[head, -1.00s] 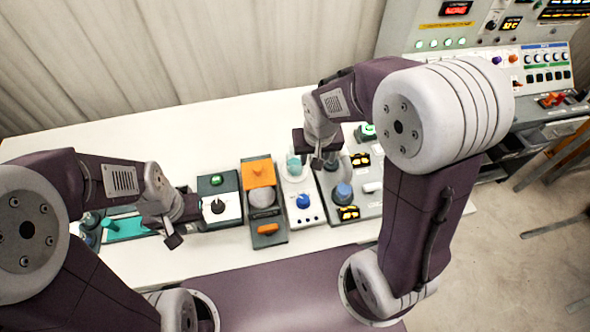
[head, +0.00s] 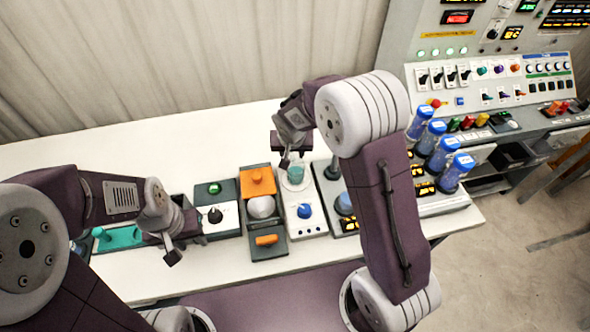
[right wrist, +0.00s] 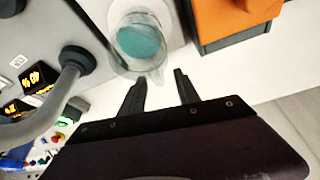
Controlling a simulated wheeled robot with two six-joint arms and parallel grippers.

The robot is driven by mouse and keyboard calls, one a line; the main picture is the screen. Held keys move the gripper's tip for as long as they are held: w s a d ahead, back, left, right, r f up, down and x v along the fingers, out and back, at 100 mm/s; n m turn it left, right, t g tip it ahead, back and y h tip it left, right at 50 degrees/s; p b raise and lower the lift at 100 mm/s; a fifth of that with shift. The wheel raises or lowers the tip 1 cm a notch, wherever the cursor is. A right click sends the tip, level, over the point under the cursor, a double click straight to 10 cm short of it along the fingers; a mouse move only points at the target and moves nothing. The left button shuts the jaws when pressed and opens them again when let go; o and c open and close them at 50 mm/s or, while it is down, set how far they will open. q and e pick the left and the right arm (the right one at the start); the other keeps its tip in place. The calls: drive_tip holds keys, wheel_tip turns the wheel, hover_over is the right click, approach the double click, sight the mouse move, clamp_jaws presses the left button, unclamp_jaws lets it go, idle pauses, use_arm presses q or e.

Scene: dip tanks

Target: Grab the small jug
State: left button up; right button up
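The small jug (right wrist: 140,42) is clear with teal liquid inside. It stands on a white device (head: 305,215) with a blue knob, and it shows in the head view too (head: 296,173). My right gripper (right wrist: 160,78) is open, with its two fingers apart and nothing between them. Its fingertips point at the jug from close by, just short of its wall. In the head view my right gripper (head: 291,161) is just above and behind the jug. My left gripper (head: 178,245) hangs over the left part of the table, away from the jug; its finger gap is unclear.
An orange-topped box (head: 258,182) stands left of the jug's device. A grey stand with a dark-ended rod (right wrist: 75,62) is close on the other side. Several blue cylinders (head: 437,140) stand at the right. The table (head: 130,150) is clear behind the devices.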

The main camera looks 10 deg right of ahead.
drive_tip(key=shift+w+f, duration=0.4)
drive_tip(key=shift+f, duration=0.2)
drive_tip(key=shift+s, duration=0.1)
clamp_jaws()
idle(0.8)
